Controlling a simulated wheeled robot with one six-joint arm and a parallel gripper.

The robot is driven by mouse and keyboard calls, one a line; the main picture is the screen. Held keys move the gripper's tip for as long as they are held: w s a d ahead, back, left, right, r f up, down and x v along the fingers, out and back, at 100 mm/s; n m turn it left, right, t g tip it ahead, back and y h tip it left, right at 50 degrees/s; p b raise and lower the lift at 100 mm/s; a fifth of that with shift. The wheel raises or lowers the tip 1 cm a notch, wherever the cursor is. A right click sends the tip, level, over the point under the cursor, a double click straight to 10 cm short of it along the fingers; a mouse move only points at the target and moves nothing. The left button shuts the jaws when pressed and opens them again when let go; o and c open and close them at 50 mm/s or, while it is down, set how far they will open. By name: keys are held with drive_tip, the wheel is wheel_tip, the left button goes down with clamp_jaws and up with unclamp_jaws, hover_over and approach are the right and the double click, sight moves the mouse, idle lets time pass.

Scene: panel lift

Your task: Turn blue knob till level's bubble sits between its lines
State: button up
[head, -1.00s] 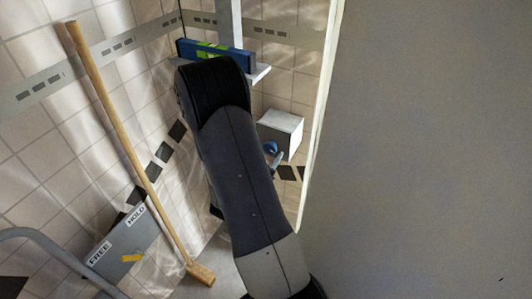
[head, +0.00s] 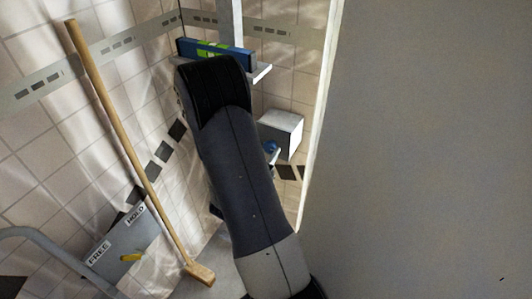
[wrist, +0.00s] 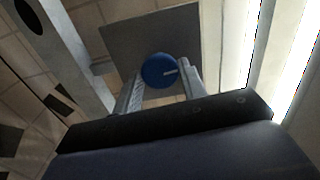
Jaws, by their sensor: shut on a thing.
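The blue knob (wrist: 158,70) is round with a white mark, seen face-on in the wrist view. My gripper (wrist: 160,82) is shut on it, one finger on each side. The white mark points to the right. In the head view a small part of the knob (head: 271,146) shows beside my arm, in front of a grey-white box. The blue level (head: 215,49) with a green vial lies on a white shelf near the top. The bubble is too small to make out.
A long wooden-handled broom (head: 135,150) leans on the tiled wall at left. A grey plate (head: 130,248) with FREE and HOLD labels and a yellow lever stands low left. The box (head: 285,131) is behind the knob. A large grey panel (head: 430,150) fills the right side.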

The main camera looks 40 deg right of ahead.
drive_tip(key=shift+n, duration=0.9)
drive_tip(key=o, duration=0.9)
drive_tip(key=shift+o, duration=0.2)
drive_tip(key=shift+a, duration=0.1)
drive_tip(key=b+v, duration=0.1)
drive_tip(key=v, duration=0.9)
drive_tip(key=shift+s+a, duration=0.15)
drive_tip(key=shift+a, duration=0.2)
drive_tip(key=shift+d, duration=0.1)
drive_tip(key=shift+p+x, duration=0.55)
drive_tip(key=shift+x, duration=4.85)
